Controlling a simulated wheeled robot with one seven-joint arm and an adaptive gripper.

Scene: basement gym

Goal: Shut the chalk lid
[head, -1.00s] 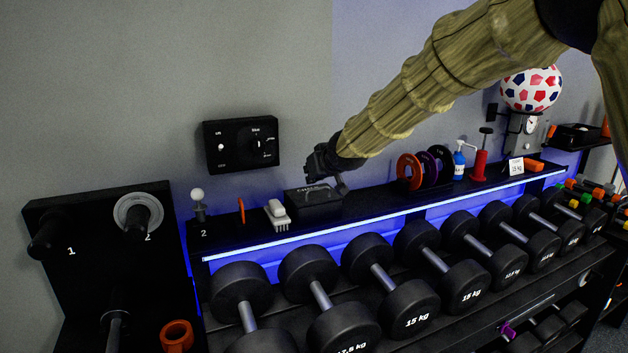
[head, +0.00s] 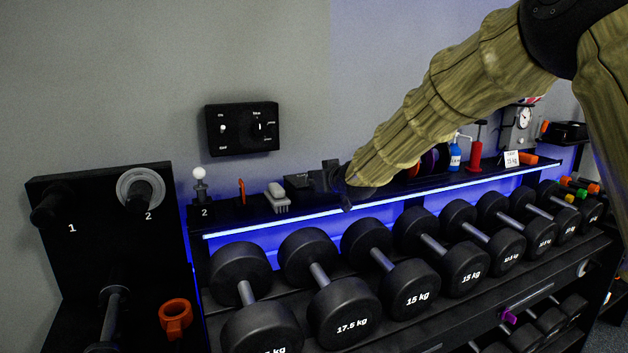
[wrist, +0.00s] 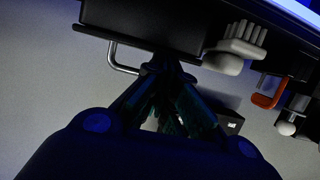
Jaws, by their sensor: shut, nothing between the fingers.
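The chalk box (head: 297,182) is a black box on the rack's top shelf, in the head view largely hidden behind my gripper. In the wrist view the box (wrist: 150,18) fills the top, with a dark edge and a grey bar handle (wrist: 121,62) sticking out from it. I cannot tell from these frames how far the lid is open. My gripper (head: 333,184) is shut and empty, at the right part of the box in the head view. In the wrist view its fingertips (wrist: 168,68) are close against the box edge, right of the handle; contact is unclear.
A grey-white brush (head: 278,198) stands left of the box, then an orange clip (head: 242,190) and a white-knobbed post (head: 200,186). Several dumbbells (head: 385,285) fill the rack below. A black control panel (head: 242,129) hangs on the wall. Discs and bottles stand right.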

